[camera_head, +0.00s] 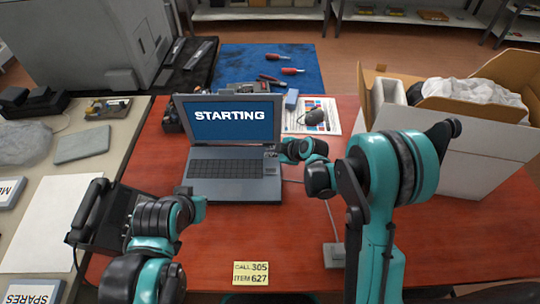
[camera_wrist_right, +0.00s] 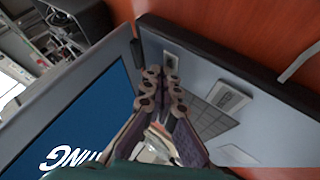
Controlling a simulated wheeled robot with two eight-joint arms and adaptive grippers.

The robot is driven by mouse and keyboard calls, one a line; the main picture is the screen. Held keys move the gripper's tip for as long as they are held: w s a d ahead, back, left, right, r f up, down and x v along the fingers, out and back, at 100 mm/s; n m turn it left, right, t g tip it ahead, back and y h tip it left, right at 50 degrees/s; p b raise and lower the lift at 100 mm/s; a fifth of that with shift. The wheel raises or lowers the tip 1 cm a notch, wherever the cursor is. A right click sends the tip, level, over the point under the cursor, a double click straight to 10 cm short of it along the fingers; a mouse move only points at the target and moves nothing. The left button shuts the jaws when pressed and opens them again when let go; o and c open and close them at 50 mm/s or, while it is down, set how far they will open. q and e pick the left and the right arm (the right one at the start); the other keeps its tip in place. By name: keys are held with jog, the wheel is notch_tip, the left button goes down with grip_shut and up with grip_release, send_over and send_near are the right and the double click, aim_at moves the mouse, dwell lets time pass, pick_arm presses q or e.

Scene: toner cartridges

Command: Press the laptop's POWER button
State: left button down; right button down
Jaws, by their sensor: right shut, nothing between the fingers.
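The grey laptop (camera_head: 232,185) stands open on the red table, and its blue screen (camera_head: 235,118) reads STARTING. The wrist view shows part of the screen (camera_wrist_right: 105,105) on the left and the keyboard deck (camera_wrist_right: 255,125) on the right. My right gripper (camera_head: 274,155) is over the deck's upper right corner, close to the hinge. In the wrist view its fingers (camera_wrist_right: 162,76) are shut and empty. I cannot tell whether they touch the deck. The power button cannot be made out clearly.
A mouse (camera_head: 315,117) and a printed sheet (camera_head: 327,105) lie right of the screen. An open carton (camera_head: 490,150) stands at the right. A black device (camera_head: 105,215) is at the left. A yellow note (camera_head: 251,273) lies at the front. The table in front of the laptop is mostly clear.

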jog(key=shift+r, duration=0.1)
jog(key=shift+r+p, duration=0.5)
jog(key=shift+r, duration=0.2)
notch_tip(320, 180, up, 5)
jog(key=p, duration=0.3)
jog(key=shift+p, duration=0.3)
dwell(0.8)
